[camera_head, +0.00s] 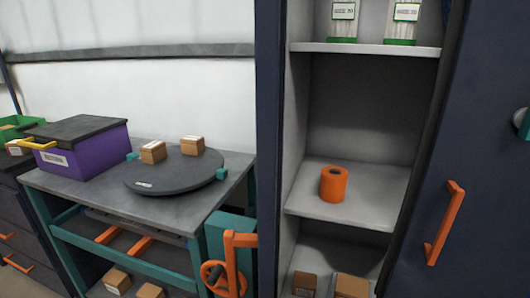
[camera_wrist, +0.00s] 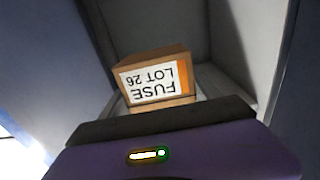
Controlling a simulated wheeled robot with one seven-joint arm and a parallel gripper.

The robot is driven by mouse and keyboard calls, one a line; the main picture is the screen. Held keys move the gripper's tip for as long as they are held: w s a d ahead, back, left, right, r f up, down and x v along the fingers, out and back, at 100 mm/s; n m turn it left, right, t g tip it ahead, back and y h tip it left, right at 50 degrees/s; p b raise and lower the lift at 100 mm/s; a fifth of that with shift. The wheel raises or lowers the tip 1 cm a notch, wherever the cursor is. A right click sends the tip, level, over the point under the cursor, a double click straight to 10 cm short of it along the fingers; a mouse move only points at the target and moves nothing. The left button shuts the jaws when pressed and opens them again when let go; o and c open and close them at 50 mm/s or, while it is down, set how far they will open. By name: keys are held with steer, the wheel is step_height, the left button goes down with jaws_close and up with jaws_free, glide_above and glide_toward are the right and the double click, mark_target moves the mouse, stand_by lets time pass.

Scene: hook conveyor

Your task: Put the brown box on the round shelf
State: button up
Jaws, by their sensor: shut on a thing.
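A brown box with a white label reading "FUSE LOT 26" upside down (camera_wrist: 155,75) is right in front of my gripper (camera_wrist: 160,103) in the wrist view. My gripper is shut on this box; its fingertips are hard to make out. My gripper does not show in the head view. The dark round shelf (camera_head: 172,178) lies flat on a grey table at the left. The front of the round shelf is bare.
A purple box with a black lid (camera_head: 85,158) stands left of the round shelf. An open cabinet (camera_head: 345,220) holds an orange roll (camera_head: 334,184); brown boxes (camera_head: 304,283) sit on its lower shelf. Its door (camera_head: 475,180) stands at right. Grey walls surround the held box in the wrist view.

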steer(key=s+f+n+y+p, duration=0.2)
steer(key=s+f+y+p, duration=0.1)
steer(key=s, duration=0.5)
steer(key=s+a+f+n+t+y+p, duration=0.1)
steer(key=s+f+n+y+p, duration=0.1)
steer(key=s, duration=0.6)
steer(key=shift+f+y+p, duration=0.6)
steer(key=shift+y+p, duration=0.1)
steer(key=shift+p, duration=0.55)
